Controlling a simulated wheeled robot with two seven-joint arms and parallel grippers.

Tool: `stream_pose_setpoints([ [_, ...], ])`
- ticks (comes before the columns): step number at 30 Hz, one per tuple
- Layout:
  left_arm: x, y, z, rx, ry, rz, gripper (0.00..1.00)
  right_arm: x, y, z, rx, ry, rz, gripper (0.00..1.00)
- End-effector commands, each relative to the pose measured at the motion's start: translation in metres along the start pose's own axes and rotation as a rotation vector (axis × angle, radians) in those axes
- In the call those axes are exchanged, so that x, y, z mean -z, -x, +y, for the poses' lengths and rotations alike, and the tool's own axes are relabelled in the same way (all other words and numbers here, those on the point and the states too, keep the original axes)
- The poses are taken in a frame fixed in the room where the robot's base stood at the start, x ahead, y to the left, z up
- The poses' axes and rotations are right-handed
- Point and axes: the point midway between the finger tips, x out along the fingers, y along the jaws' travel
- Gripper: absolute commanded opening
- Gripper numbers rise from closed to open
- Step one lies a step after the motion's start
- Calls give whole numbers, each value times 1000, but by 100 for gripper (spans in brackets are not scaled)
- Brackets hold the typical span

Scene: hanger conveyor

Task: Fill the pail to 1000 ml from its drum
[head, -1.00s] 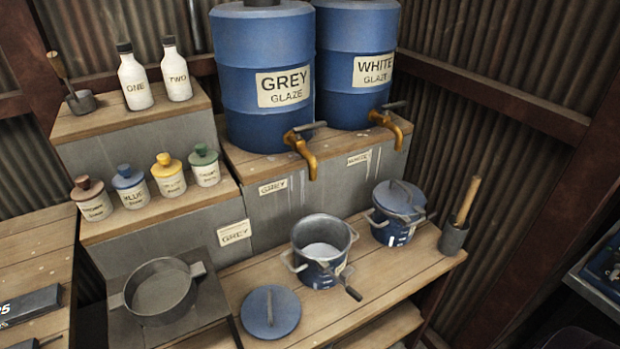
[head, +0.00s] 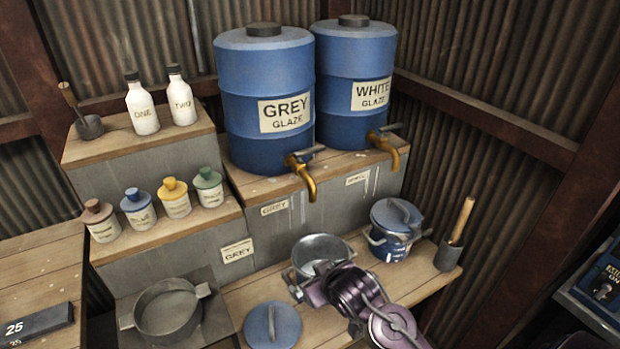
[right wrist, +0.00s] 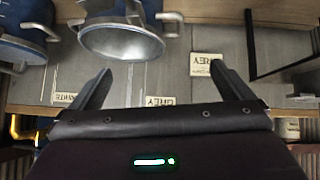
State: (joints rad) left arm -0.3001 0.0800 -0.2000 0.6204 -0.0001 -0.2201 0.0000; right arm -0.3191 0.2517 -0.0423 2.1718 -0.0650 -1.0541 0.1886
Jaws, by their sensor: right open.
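The open blue pail (head: 318,249) stands on the wooden bench below the grey drum, its front hidden by my right arm. In the right wrist view the pail (right wrist: 122,42) shows upside down, just beyond my right gripper (right wrist: 163,78), whose two fingers are spread apart with nothing between them. The gripper's fingertips are hidden in the head view. The blue GREY GLAZE drum (head: 265,80) has a brass tap (head: 303,178) with a dark lever. The blue WHITE GLAZE drum (head: 355,62) stands to its right with its own tap (head: 386,150). My left gripper is not in view.
A blue lid (head: 272,325) lies on the bench left of my arm. A lidded blue pail (head: 397,228) and a wooden-handled tool in a dark holder (head: 449,254) stand at the right. A grey pan (head: 168,311) is at the left. Bottles and jars fill the left steps.

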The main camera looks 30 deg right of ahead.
Motion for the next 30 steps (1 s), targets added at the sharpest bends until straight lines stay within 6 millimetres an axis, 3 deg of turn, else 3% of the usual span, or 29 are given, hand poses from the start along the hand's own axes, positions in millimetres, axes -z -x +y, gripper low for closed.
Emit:
stream_pose_setpoints([
  [8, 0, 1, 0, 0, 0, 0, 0, 109, -32, 63, -29, -51, 371, 100],
  [12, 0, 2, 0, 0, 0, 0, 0, 177, -32, 107, -11, -84, 601, 100],
  [15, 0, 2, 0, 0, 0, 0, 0, 207, -25, 128, 10, -99, 712, 100],
  [22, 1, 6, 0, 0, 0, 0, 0, 234, -24, 141, 29, -112, 785, 100],
  [30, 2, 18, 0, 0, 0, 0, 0, 263, -52, 141, 29, -111, 783, 100],
])
